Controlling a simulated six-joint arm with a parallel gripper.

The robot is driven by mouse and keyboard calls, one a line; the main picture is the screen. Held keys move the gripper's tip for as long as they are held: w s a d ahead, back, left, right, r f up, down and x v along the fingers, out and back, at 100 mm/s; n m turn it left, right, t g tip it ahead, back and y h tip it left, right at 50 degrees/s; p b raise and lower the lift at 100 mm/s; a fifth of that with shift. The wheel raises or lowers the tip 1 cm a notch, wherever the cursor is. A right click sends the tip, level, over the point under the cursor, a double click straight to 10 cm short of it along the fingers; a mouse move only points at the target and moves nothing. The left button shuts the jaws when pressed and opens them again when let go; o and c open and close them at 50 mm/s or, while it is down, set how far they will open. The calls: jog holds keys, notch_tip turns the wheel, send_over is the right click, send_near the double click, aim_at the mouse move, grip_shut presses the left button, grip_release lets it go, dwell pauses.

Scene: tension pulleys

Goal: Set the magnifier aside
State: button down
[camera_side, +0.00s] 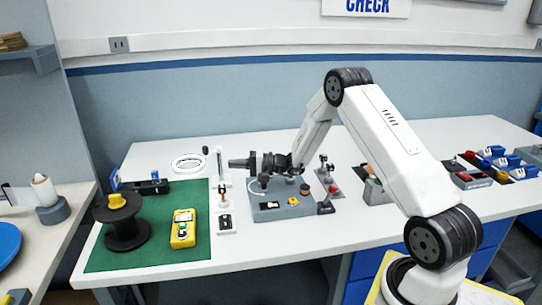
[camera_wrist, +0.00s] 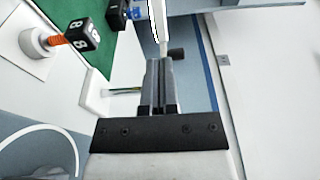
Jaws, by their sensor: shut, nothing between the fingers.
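The magnifier appears to be the white ring (camera_side: 188,163) lying on the white table behind the green mat in the side view. In the wrist view, a white strip with dark edges (camera_wrist: 157,20) beyond my fingertips may be its rim; I cannot tell. My gripper (camera_side: 232,163) points left, level, above the table near the white stand, to the right of the ring and apart from it. In the wrist view its fingers (camera_wrist: 160,64) are together with nothing between them.
A grey fixture (camera_side: 268,208) sits below my wrist. A white stand (camera_side: 222,186) is near the fingertips. The green mat (camera_side: 160,245) holds a black spool (camera_side: 127,232) and yellow meter (camera_side: 183,230). A dark knob (camera_wrist: 176,54) shows near the fingertips. Front table is clear.

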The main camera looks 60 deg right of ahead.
aim_at(193, 157)
jog(key=x, duration=0.6)
jog(key=shift+w+a, duration=0.2)
jog(key=shift+w, duration=0.1)
jog(key=shift+w+a, duration=0.1)
jog(key=shift+w, duration=0.05)
jog(key=shift+w+a+h, duration=0.15)
jog(key=shift+w+a, duration=0.15)
jog(key=shift+w, duration=0.25)
jog(key=shift+w+a+h, duration=0.15)
jog(key=shift+w+a, duration=0.15)
jog(key=shift+w, duration=0.25)
jog(key=shift+w+a+m+t+h, duration=0.15)
jog(key=shift+w+m+t+h, duration=0.4)
jog(key=shift+m+h, duration=0.25)
jog(key=shift+w, duration=1.75)
